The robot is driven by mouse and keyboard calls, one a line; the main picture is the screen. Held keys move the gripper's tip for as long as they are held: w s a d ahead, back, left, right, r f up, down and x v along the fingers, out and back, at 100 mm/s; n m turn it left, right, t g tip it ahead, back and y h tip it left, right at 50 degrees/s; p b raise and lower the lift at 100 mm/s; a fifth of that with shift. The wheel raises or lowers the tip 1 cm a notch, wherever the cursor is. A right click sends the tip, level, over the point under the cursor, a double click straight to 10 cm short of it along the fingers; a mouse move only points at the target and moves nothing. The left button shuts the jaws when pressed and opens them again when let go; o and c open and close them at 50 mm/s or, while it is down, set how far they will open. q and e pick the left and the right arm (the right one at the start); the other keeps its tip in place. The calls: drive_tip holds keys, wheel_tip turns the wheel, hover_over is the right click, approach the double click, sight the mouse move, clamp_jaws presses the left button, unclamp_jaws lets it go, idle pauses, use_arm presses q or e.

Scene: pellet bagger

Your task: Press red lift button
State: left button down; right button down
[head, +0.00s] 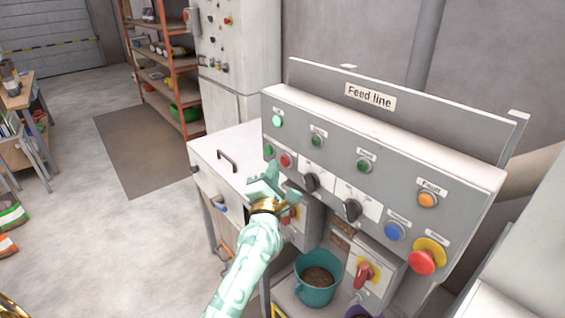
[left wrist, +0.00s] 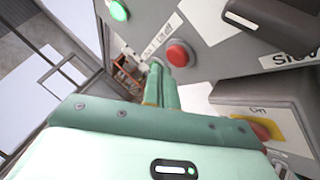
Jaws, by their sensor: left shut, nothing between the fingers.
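The red button (head: 286,160) sits in the lower row of the grey Feed line panel (head: 400,150), at its left end. It also shows in the left wrist view (left wrist: 179,53), beside a small label that seems to read "Lift". My left gripper (head: 270,170) is shut and empty, just left of and below the red button. In the left wrist view its closed fingers (left wrist: 163,80) point at the panel near the button. I cannot tell whether the fingertips touch it. My right gripper is not in view.
A lit green button (head: 278,121) is above, and a black knob (head: 311,182) is right of the red button. A red emergency button (head: 421,262) is at the panel's lower right. A teal bucket (head: 315,290) stands below.

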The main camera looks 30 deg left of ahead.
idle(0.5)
use_arm(q)
drive_tip(key=shift+w+d, duration=0.15)
drive_tip(key=shift+w, duration=0.3)
drive_tip(key=shift+w+d, duration=0.15)
drive_tip(key=shift+w, duration=0.1)
idle(0.5)
drive_tip(key=shift+s, duration=0.1)
drive_tip(key=shift+s+a+p, duration=0.3)
drive_tip(key=shift+s+p, duration=0.05)
drive_tip(key=shift+s, duration=0.3)
drive_tip(key=s, duration=0.1)
drive_tip(key=s+a+p, duration=0.1)
drive_tip(key=s, duration=0.1)
drive_tip(key=s+a+p, duration=0.1)
drive_tip(key=s, duration=0.1)
drive_tip(key=shift+s+a, duration=0.15)
drive_tip(key=shift+s, duration=0.1)
